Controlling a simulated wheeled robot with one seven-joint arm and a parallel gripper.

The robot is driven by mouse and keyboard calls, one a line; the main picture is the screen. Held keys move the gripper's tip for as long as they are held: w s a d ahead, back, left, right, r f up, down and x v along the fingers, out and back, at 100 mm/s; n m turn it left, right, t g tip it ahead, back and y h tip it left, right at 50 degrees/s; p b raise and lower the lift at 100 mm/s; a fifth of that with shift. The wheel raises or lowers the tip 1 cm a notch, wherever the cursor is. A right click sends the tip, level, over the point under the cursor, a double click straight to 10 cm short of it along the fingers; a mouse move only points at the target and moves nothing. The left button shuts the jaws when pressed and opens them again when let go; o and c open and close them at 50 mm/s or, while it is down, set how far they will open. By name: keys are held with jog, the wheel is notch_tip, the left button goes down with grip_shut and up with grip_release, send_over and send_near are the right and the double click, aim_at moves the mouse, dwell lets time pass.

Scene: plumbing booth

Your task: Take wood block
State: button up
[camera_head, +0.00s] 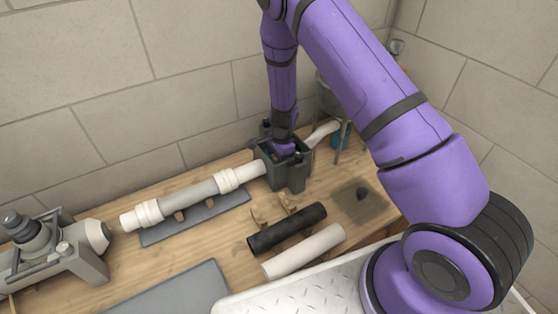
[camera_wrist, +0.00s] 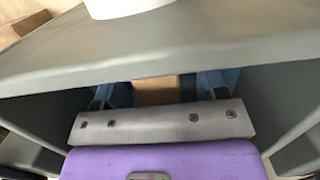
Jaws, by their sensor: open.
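My gripper (camera_head: 285,150) reaches down from above into a dark grey open-topped holder (camera_head: 289,177) on the wooden bench. In the wrist view my gripper (camera_wrist: 158,94) shows two blue-grey fingers set wide apart inside the holder. A tan wood surface, seemingly the wood block (camera_wrist: 157,84), shows between the fingers, with dark gaps to both sides. Its lower part is hidden by my gripper body, and I cannot tell whether a finger touches it. The block is hidden in the head view. The holder's grey wall (camera_wrist: 230,55) runs across the wrist view.
A white pipe (camera_head: 185,200) runs left from the holder above a grey plate. A black pipe (camera_head: 287,229) and a white pipe (camera_head: 303,251) lie in front on wooden supports. A grey clamp machine (camera_head: 60,255) stands at left. A stone-block wall (camera_head: 110,90) is close behind.

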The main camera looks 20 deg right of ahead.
jog(key=c, duration=1)
